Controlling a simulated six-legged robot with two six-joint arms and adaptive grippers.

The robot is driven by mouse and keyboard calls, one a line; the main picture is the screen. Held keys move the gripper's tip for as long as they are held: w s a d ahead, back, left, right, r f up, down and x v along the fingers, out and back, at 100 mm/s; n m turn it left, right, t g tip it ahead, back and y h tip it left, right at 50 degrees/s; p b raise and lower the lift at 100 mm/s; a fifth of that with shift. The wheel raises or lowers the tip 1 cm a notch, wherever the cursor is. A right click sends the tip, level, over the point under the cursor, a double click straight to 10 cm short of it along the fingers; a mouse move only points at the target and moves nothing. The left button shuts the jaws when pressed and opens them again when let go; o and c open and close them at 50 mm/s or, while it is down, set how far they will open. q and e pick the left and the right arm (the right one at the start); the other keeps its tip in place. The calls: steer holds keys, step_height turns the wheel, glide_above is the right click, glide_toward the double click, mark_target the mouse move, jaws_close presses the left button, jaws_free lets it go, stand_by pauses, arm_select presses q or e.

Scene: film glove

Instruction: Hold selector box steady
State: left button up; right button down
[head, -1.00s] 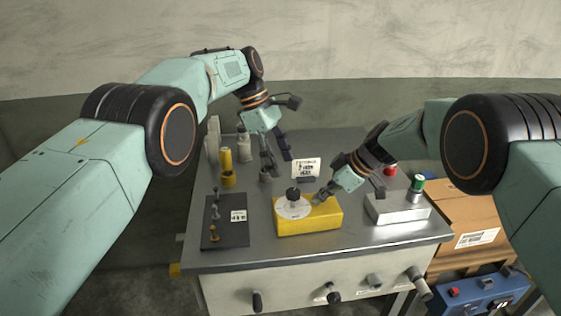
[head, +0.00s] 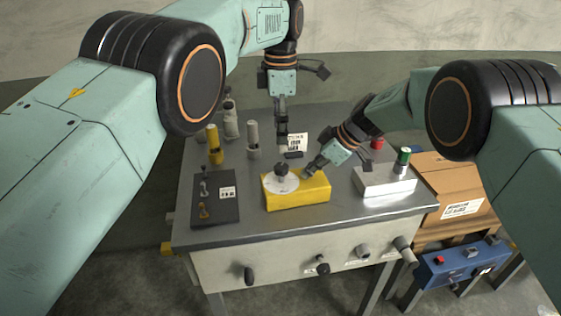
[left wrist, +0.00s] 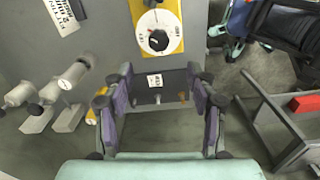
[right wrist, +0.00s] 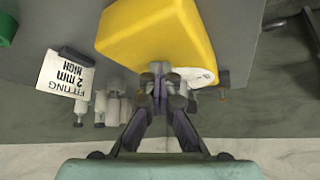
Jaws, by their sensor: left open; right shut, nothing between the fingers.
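The selector box (head: 312,194) is yellow with a white dial plate and a black knob (head: 282,169); it sits flat on the grey table. My right gripper (head: 311,171) is shut and empty, with its tips at the box's back right edge. In the right wrist view the shut tips (right wrist: 160,75) overlap the yellow box (right wrist: 155,35); firm contact cannot be told. My left gripper (head: 282,128) is open and empty, raised behind the box. In the left wrist view its spread fingers (left wrist: 158,85) are short of the dial and knob (left wrist: 158,40).
A dark plate with small parts (head: 228,212) lies left of the box. A yellow cylinder (head: 214,145) and grey cylinders stand at the back left. A white label card (head: 296,141) is behind the box. A white block with a green knob (head: 385,183) is at right.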

mark_target(280, 167)
arm_select(q)
step_height(280, 167, down, 10)
steer(key=shift+f, duration=0.1)
steer(key=shift+c, duration=0.2)
steer(key=shift+s, duration=0.1)
steer(key=c, duration=1.1)
steer(key=shift+m, duration=0.3)
